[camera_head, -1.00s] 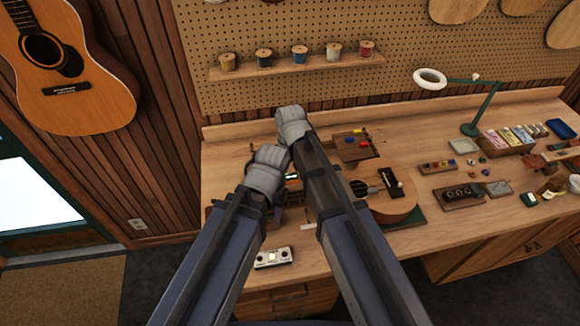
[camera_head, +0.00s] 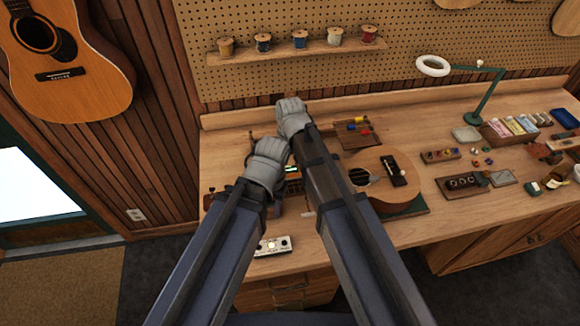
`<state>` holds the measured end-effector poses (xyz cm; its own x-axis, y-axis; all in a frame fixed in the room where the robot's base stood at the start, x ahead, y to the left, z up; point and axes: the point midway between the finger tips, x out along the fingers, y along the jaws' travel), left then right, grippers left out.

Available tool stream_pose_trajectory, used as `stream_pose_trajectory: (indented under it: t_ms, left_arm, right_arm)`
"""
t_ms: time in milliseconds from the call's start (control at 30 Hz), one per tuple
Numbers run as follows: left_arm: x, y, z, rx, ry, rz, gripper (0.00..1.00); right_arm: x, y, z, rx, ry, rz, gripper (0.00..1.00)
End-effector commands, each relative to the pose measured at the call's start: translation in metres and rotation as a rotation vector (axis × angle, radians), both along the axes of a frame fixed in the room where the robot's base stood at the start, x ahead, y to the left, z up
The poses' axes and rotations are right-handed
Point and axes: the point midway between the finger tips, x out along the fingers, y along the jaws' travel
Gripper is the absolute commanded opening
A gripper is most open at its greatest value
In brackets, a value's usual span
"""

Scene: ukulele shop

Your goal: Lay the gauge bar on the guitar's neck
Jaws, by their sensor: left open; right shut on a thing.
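The guitar (camera_head: 384,168) is a small light-wood instrument lying on the workbench, with a dark sound hole and a dark bridge to the right. Its neck runs left under my arms and is mostly hidden. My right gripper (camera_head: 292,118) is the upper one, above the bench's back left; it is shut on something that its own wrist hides. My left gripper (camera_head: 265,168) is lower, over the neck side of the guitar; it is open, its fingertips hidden. I cannot make out the gauge bar.
A tool board (camera_head: 357,134) stands behind the guitar. Bare wood (camera_head: 440,230) shows at front right.

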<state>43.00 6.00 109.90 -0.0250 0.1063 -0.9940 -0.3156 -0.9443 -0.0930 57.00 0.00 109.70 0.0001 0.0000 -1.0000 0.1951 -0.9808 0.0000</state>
Motion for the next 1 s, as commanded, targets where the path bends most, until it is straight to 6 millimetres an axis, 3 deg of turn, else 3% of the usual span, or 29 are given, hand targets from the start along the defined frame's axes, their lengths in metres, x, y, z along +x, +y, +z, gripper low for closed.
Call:
stream_pose_trajectory:
  t_ms: [100, 400, 1000]
  left_arm:
    - [0.000, 0.000, -0.015, 0.001, 0.000, -0.002, 0.50]
    - [0.000, 0.000, -0.036, 0.002, 0.000, -0.008, 0.50]
    - [0.000, 0.000, -0.037, 0.002, 0.000, -0.009, 0.50]
  right_arm:
    - [0.000, 0.000, -0.015, 0.000, 0.000, 0.000, 0.04]
    - [0.000, 0.000, -0.036, 0.000, 0.000, 0.000, 0.04]
    - [0.000, 0.000, -0.037, 0.000, 0.000, 0.000, 0.04]
